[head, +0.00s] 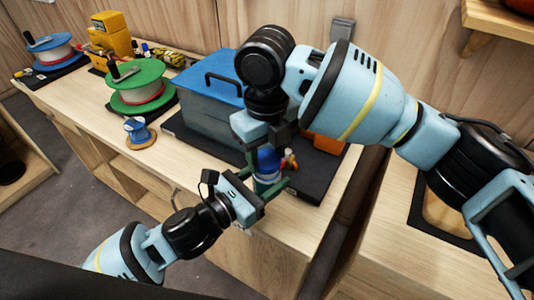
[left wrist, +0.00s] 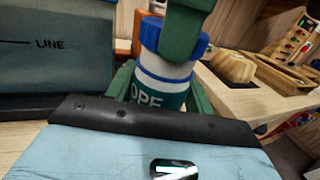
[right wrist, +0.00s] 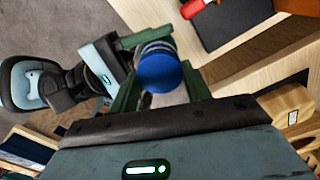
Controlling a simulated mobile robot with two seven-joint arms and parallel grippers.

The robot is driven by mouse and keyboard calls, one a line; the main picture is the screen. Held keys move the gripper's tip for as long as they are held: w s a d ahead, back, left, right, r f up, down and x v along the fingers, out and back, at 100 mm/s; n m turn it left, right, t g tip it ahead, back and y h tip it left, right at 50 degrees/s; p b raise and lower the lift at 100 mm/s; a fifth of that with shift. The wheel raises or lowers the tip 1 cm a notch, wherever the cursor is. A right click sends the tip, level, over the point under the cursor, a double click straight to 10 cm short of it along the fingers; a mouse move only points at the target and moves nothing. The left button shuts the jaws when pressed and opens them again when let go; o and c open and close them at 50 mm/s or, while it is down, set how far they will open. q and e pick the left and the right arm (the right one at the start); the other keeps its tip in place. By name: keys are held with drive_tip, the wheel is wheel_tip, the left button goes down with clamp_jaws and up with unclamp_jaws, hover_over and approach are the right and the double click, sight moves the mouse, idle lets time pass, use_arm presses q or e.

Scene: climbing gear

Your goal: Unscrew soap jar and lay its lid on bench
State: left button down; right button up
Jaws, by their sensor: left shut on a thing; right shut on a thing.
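The soap jar (head: 267,178) stands upright near the bench's front edge, with a white and teal label that shows in the left wrist view (left wrist: 165,72). Its blue lid (head: 268,159) is at its top; the right wrist view shows the lid from above (right wrist: 160,71). My left gripper (head: 268,188) comes in from the front left and is shut on the jar body. My right gripper (head: 268,150) points down from above and is shut on the lid. I cannot tell whether the lid is loose, as the fingers cover part of it.
A red-tipped item (head: 290,160) is right beside the jar. Bare bench (head: 195,165) lies left of the jar.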

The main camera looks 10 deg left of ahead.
drive_tip(key=shift+r, duration=0.6)
use_arm(q)
drive_tip(key=shift+r, duration=0.1)
use_arm(e)
drive_tip(key=shift+r, duration=1.95)
